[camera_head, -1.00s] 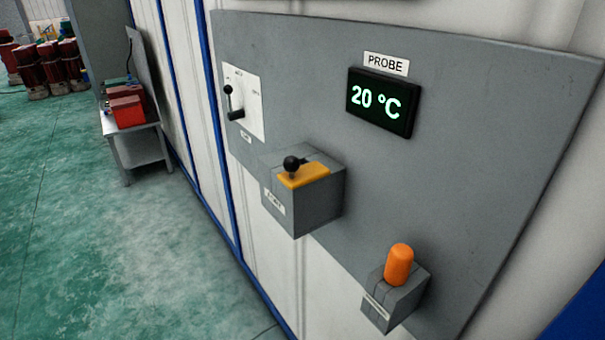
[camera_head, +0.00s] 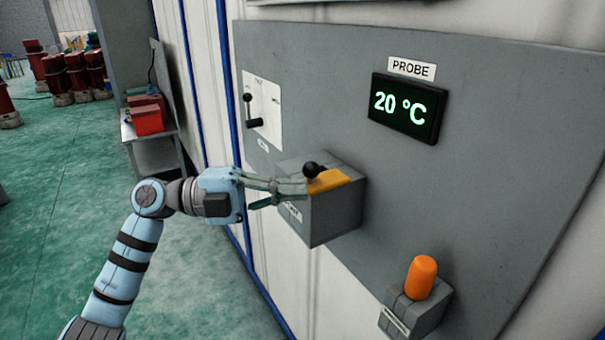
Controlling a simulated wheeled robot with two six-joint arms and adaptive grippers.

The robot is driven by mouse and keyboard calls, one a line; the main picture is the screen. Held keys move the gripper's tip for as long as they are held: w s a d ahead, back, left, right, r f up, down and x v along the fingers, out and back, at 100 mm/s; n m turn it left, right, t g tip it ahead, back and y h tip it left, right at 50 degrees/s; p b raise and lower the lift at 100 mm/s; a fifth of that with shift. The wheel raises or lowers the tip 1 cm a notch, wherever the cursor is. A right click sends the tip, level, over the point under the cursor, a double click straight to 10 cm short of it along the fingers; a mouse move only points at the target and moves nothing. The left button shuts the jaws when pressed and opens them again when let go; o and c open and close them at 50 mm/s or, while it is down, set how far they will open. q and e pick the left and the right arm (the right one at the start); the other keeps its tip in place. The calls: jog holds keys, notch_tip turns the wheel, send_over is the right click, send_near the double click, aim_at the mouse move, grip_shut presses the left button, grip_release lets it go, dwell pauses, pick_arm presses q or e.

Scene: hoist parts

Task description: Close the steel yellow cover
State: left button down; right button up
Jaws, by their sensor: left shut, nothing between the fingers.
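A yellow cover (camera_head: 329,181) lies on top of a grey box (camera_head: 335,212) that juts from the wall panel. A lever with a black ball knob (camera_head: 311,169) stands at the cover's left end. My left gripper (camera_head: 303,190) reaches in from the left. Its fingers are together and empty, with the tips at the box's left upper edge, just below the knob. I cannot tell whether they touch the box. The fingers hide part of the box's left face and its label. My right gripper is not in view.
The grey panel (camera_head: 480,180) carries a lever switch (camera_head: 252,112) at left, a PROBE display (camera_head: 407,107) reading 20 °C, and an orange knob (camera_head: 421,277) on a small box at lower right. A table with red boxes (camera_head: 147,115) stands behind my arm. The green floor (camera_head: 50,220) at left is open.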

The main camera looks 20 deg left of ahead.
aim_at(314, 187)
pick_arm(q)
jog(key=w, duration=0.4)
jog(key=shift+d+f+p, duration=0.25)
jog(key=shift+d+p, duration=0.05)
jog(key=shift+d, duration=0.1)
jog(key=shift+r, duration=0.1)
jog(key=shift+w+a+m+g, duration=0.2)
jog(key=shift+a+m+g, duration=0.2)
jog(key=shift+g, duration=0.1)
